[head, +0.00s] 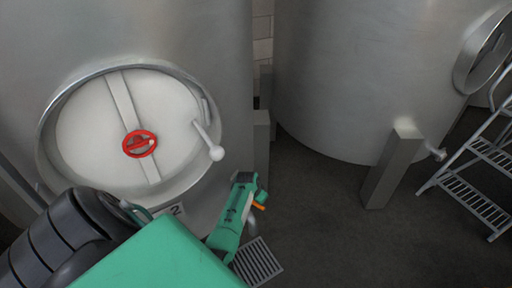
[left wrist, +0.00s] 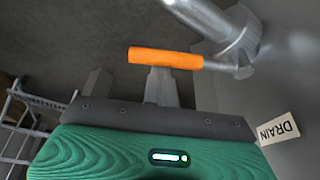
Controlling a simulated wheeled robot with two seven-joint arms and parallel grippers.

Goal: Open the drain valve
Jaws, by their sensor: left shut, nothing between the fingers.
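The drain valve's orange lever handle (left wrist: 165,58) lies across the upper middle of the left wrist view, joined at its right end to the metal valve and pipe (left wrist: 222,28). In the head view the orange handle (head: 259,207) shows as a small bit at the tank's lower right. My left gripper (left wrist: 160,86) is shut and empty, its grey fingertips right at the handle's near side; I cannot tell whether they touch. In the head view the left gripper (head: 250,204) mostly covers the valve. My right gripper is in neither view.
A DRAIN label (left wrist: 278,128) is on the tank wall beside the valve. The left tank has a round hatch (head: 85,135) with a red handwheel (head: 140,144). A floor grate (head: 257,262) lies below. A second tank (head: 350,80) and metal steps (head: 480,165) stand right; floor between is clear.

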